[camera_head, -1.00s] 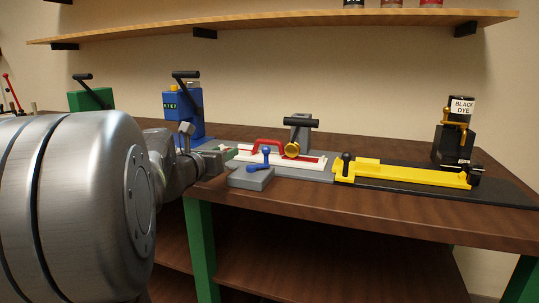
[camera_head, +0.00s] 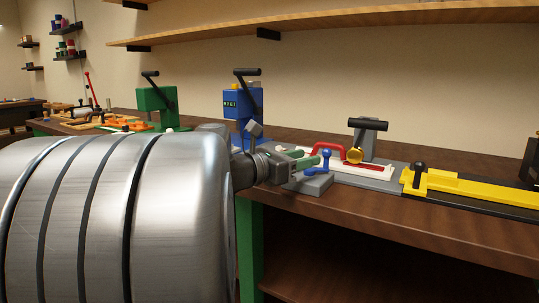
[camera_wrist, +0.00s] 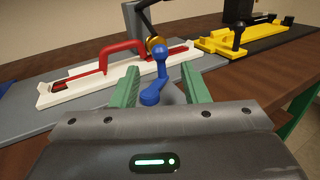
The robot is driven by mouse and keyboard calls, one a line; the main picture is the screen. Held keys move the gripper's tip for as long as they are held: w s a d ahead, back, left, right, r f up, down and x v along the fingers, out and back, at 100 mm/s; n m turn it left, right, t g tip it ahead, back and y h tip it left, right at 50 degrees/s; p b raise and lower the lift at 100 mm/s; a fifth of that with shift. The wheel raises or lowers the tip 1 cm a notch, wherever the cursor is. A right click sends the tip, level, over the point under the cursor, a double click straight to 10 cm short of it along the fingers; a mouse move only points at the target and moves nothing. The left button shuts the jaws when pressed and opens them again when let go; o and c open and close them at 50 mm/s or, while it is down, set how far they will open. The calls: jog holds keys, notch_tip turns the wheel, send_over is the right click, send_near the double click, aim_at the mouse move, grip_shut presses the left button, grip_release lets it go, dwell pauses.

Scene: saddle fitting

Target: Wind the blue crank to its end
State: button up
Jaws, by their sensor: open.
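The blue crank (camera_head: 324,162) stands on a small grey block at the bench's front edge, with an upright round-topped knob on a short arm. In the wrist view the crank (camera_wrist: 157,77) shows between the two green fingers. My gripper (camera_wrist: 159,88) is open, its fingers on either side of the crank's knob. In the head view my gripper (camera_head: 312,159) reaches in from the left, right at the crank. I cannot tell whether a finger touches the knob.
Behind the crank is a white tray (camera_wrist: 83,84) with a red handle (camera_wrist: 105,56). A yellow slide fixture (camera_head: 455,186) lies to the right. A blue machine (camera_head: 240,108) and a green one (camera_head: 155,100) with black levers stand behind. A shelf (camera_head: 330,41) hangs above.

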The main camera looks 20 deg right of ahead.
aim_at(323, 154)
jog(key=b+x, duration=0.1)
jog(key=x, duration=0.7)
grip_shut()
